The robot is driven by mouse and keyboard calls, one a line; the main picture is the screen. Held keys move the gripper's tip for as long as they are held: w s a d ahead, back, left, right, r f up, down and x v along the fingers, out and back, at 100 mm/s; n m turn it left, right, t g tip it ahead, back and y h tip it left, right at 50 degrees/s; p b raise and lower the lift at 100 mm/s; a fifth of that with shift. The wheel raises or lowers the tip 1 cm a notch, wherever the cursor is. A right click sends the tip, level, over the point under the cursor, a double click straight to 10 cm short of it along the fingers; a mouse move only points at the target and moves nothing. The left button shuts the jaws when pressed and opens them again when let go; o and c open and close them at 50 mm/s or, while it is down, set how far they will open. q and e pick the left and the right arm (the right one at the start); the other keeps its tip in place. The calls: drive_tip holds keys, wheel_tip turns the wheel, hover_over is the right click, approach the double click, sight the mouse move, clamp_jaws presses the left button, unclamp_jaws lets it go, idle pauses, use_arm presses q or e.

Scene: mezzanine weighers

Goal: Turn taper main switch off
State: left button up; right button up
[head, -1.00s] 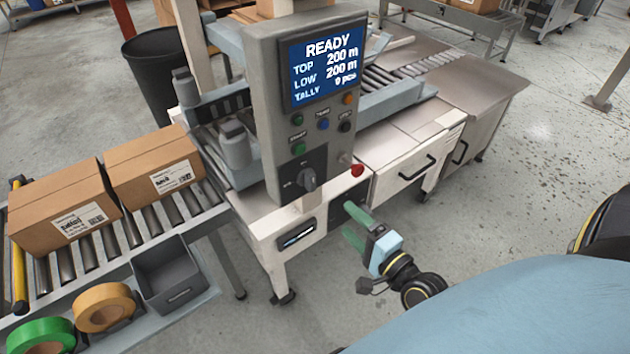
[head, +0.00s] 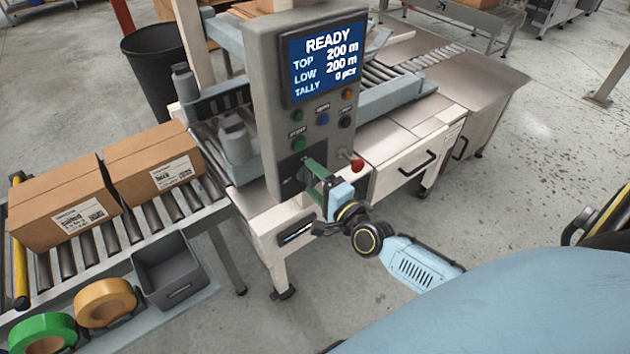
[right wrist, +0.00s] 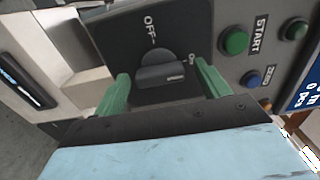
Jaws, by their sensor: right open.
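The taper main switch, a dark rotary knob (right wrist: 160,72) on a black plate, fills the middle of the right wrist view. Its grip bar lies level there, with one end towards the "On" mark; the "OFF" mark is at the top. My right gripper (right wrist: 165,86) is open, with one green finger on each side of the knob in that view. I cannot tell whether the fingers touch it. In the head view the right gripper (head: 309,176) is at the lower panel and partly covers the knob. The control panel's screen (head: 326,64) reads READY. My left gripper is not in view.
Green (head: 298,144), blue and other buttons sit above the switch. A red knob (head: 357,165) is close to the right of the gripper. Cartons (head: 66,205) stand on the roller conveyor at left, above tape rolls and a grey bin (head: 176,272). Open floor lies right.

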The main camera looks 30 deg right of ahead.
drive_tip(key=c, duration=1)
drive_tip(key=n+p, duration=0.2)
drive_tip(key=n, duration=0.2)
drive_tip(key=shift+n, duration=0.3)
drive_tip(key=n+p, duration=0.2)
drive_tip(key=n, duration=0.2)
drive_tip(key=shift+n, duration=0.3)
drive_tip(key=n+p, duration=0.1)
drive_tip(key=n, duration=0.3)
drive_tip(key=shift+n+p, duration=0.8)
drive_tip(key=shift+n, duration=1.5)
